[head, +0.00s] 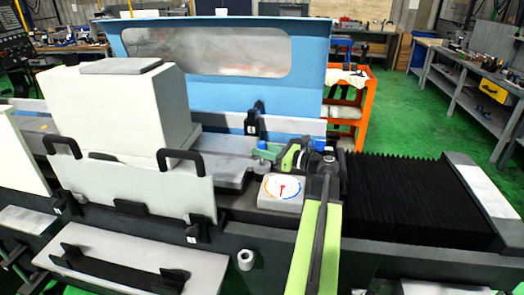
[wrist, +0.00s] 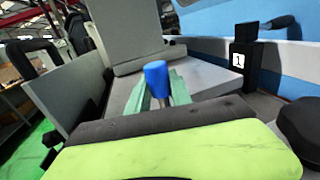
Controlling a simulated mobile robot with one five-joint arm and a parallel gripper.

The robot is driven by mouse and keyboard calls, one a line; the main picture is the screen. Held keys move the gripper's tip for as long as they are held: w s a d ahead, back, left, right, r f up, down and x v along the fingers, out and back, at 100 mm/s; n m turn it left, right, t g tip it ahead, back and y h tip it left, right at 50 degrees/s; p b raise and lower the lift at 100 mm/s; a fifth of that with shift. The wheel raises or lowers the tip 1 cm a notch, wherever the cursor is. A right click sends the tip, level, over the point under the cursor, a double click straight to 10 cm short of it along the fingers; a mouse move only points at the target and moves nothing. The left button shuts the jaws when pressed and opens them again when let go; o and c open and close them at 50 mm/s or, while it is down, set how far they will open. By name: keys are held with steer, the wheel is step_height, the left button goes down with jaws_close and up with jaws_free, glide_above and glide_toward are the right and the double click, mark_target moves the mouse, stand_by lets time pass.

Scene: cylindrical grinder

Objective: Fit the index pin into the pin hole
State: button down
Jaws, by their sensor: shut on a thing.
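The index pin has a blue knob (wrist: 157,75) on a grey shank. In the wrist view it stands between the two green fingers of my gripper (wrist: 160,100), which are shut on it. In the head view, my gripper (head: 264,154) is over the grey machine table, left of the bellows, with the blue knob (head: 262,145) at its fingertips. The pin's lower end is hidden behind my own arm parts in the wrist view. I cannot make out for sure which opening is the pin hole.
A white dial plate (head: 281,190) with a red needle lies just in front of my gripper. A black block marked 1 (wrist: 240,60) stands near the blue guard (head: 220,80). A white ring-topped cylinder (head: 245,260) is at the front. Black bellows (head: 410,200) lie right.

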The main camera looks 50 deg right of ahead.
mark_target(262, 162)
steer(key=shift+f+b, duration=1.25)
steer(key=shift+f, duration=0.1)
steer(key=shift+s+a+f, duration=0.1)
steer(key=shift+f, duration=0.05)
steer(key=shift+s+a+f+b, duration=0.3)
steer(key=shift+a+f+b, duration=0.35)
steer(key=shift+b, duration=0.6)
steer(key=shift+d+f, duration=0.1)
steer(key=shift+f, duration=0.15)
steer(key=shift+s+a+b, duration=0.2)
steer(key=shift+b, duration=0.3)
steer(key=shift+w+d+r, duration=0.1)
steer(key=shift+d, duration=0.05)
steer(key=shift+w+d+r+p, duration=0.15)
steer(key=shift+d+r+p, duration=0.2)
steer(key=shift+p, duration=0.45)
steer(key=shift+w+d+r+p, duration=0.1)
steer(key=shift+r+p, duration=0.3)
steer(key=shift+p, duration=0.35)
